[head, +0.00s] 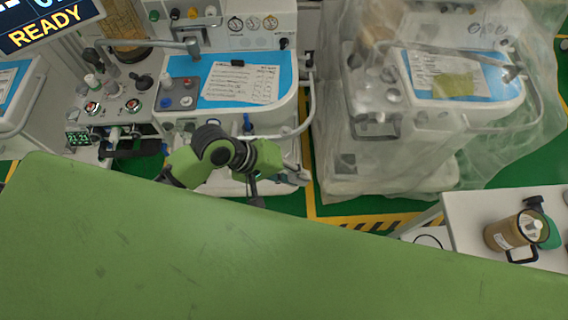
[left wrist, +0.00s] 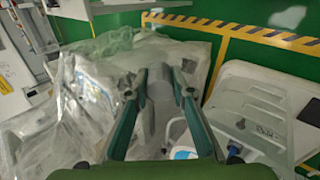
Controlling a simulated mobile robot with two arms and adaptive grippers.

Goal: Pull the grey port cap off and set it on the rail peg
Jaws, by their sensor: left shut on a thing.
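My left gripper (head: 254,190) hangs in front of the near cart, its arm crossing the cart's lower front. In the left wrist view my left gripper (left wrist: 159,76) has its two fingers shut on a smooth grey piece (left wrist: 159,92), which looks like the grey port cap. In the head view that piece is too small and hidden to make out. A white curved rail (head: 288,134) runs along the front of the cart. A small blue fitting (head: 247,123) stands by it; I cannot tell whether it is the rail peg. My right gripper is not in view.
The near cart carries a blue worktop (head: 207,98) with a paper sheet. A second cart under clear plastic (head: 350,175) stands to its right. At the lower right a white table (head: 470,208) holds a brown canister (head: 508,232). Green floor shows between the carts.

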